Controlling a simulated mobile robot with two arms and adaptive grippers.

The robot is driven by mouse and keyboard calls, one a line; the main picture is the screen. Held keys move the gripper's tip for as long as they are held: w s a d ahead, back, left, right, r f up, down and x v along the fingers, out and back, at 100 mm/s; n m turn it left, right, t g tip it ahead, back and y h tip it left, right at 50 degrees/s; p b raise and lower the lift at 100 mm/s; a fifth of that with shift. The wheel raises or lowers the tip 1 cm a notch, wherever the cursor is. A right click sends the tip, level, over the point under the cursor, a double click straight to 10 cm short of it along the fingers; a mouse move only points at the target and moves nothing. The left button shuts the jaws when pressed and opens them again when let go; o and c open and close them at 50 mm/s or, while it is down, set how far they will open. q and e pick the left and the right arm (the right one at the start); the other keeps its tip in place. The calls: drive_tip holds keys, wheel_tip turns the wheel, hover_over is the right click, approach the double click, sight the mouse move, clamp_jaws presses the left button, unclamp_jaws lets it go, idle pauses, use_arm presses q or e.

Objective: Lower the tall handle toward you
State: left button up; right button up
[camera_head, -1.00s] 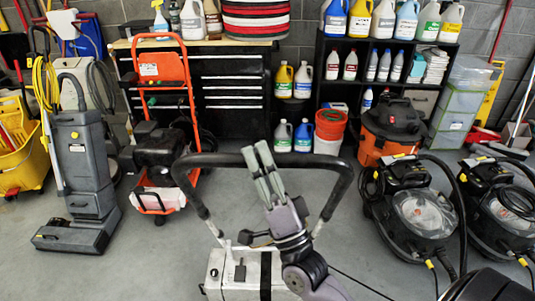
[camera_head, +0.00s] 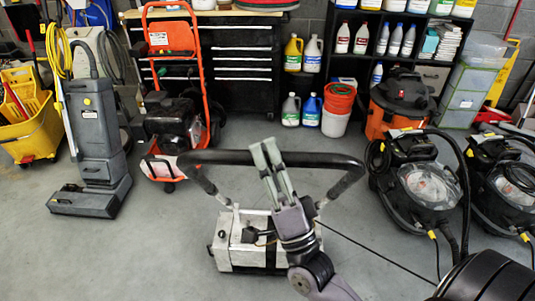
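The tall handle (camera_head: 316,159) is a wide black bar on two side arms. It rises from a low white-and-grey machine (camera_head: 236,244) on the floor in front of me. My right gripper (camera_head: 264,152) is at the bar, left of its middle. Its two pale grey fingers lie close together across the bar and look shut on it; the bar between them is hidden. My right arm covers part of the machine. My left gripper is not in view.
Black vacuums (camera_head: 423,185) stand at the right, an orange-framed machine (camera_head: 205,72) and a grey floor cleaner (camera_head: 91,125) at the left. A black tool cabinet (camera_head: 240,92) and a bottle shelf stand behind. Floor around the white machine is mostly clear. A thin dark cable runs right.

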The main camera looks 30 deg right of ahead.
drive_tip(key=o, duration=0.5)
drive_tip(key=shift+c, duration=0.2)
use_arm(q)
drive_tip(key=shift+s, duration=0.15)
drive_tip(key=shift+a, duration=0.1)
use_arm(e)
drive_tip(key=v, duration=1.2)
